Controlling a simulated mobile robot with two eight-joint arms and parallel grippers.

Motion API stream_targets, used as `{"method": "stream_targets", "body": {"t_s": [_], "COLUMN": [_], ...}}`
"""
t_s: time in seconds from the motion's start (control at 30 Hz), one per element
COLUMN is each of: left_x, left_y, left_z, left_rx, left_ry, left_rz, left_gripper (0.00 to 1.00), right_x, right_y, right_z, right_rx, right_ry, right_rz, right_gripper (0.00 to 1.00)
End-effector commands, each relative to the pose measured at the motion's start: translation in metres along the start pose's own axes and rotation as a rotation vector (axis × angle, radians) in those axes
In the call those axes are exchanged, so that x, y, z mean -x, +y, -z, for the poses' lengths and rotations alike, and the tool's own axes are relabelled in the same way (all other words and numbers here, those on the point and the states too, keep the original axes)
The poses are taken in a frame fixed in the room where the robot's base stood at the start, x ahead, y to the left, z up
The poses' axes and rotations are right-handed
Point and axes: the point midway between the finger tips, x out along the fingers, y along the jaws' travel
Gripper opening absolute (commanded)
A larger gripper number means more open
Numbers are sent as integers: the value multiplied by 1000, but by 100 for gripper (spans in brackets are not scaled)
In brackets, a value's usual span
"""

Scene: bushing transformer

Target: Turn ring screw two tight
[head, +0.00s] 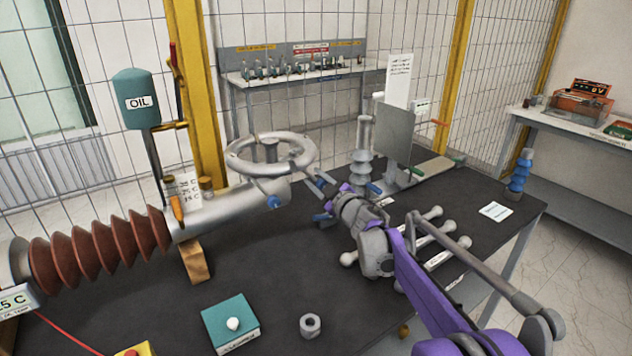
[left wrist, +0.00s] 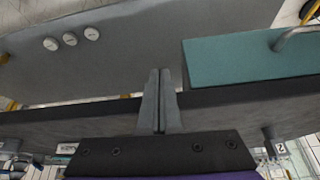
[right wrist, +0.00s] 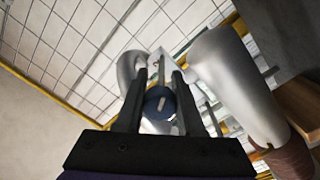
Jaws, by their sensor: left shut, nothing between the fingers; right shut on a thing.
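A grey metal ring (head: 270,155) stands at the end of the silver bushing tube (head: 235,208). A blue-headed screw (head: 273,202) sits at its lower front. My right gripper (head: 322,188) reaches in from the right, beside the ring. In the right wrist view, my right gripper's fingers (right wrist: 160,75) are closed around a blue round screw head (right wrist: 160,103); no number shows on it. The ring also shows there (right wrist: 130,70), beside the silver tube (right wrist: 235,85). My left gripper (left wrist: 160,72) is shut and empty in the left wrist view, away from the screws; it is not in the head view.
A brown ribbed insulator (head: 95,255) lies left. An oil tank (head: 137,98) stands behind it. A grey plate (head: 395,135) stands right.

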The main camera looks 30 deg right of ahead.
Motion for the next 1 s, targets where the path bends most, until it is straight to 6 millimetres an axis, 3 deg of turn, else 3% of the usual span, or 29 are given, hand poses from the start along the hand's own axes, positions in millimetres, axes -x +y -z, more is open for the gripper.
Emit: {"method": "stream_targets", "body": {"t_s": [0.4,1.0], "left_x": [-4,-5], "left_y": [0,0], "left_z": [-3,-3], "left_rx": [0,0], "left_ry": [-2,-2], "left_rz": [0,0], "left_gripper": [0,0], "right_x": [0,0], "right_y": [0,0], "right_z": [0,0], "right_rx": [-264,-335], "right_ry": [-10,-13], "right_rz": [0,0], "right_gripper": [0,0]}}
